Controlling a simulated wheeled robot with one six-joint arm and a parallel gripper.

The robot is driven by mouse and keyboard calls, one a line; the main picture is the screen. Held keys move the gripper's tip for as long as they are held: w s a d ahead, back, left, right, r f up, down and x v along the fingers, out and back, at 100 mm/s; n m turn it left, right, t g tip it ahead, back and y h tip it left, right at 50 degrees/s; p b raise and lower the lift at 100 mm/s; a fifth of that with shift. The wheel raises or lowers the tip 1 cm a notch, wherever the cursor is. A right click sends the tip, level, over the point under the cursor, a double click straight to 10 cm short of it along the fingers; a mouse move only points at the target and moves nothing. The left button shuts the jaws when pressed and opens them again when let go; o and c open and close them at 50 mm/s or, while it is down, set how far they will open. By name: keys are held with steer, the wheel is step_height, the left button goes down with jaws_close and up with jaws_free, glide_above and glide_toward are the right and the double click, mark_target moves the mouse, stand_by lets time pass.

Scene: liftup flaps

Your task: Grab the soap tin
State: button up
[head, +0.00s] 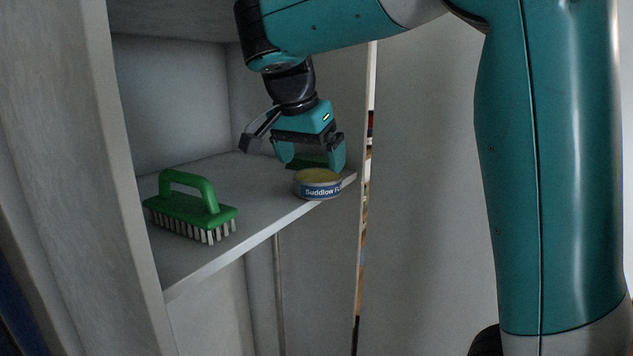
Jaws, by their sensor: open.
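The soap tin (318,185) is a low round tin with a dull yellow-green top and a blue-and-white label reading "Suddlow F…". It sits upright on the shelf (265,195), close to its front edge and toward the right end. My gripper (311,164) points down just above and behind the tin, with its teal fingers open. The right fingertip comes down close to the tin's top edge. I cannot tell whether it touches. Nothing is visible between the fingers.
A green scrubbing brush (190,207) with white bristles stands on the shelf to the left. The cabinet's side panel (95,150) rises at the left, and another wall stands at the right end. The shelf between brush and tin is clear.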

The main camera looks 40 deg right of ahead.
mark_target(318, 175)
steer(key=x, duration=0.5)
steer(key=shift+w+d, duration=0.1)
steer(key=shift+d, duration=0.2)
steer(key=c, duration=0.7)
steer(key=shift+c, duration=0.3)
steer(key=shift+r, duration=0.1)
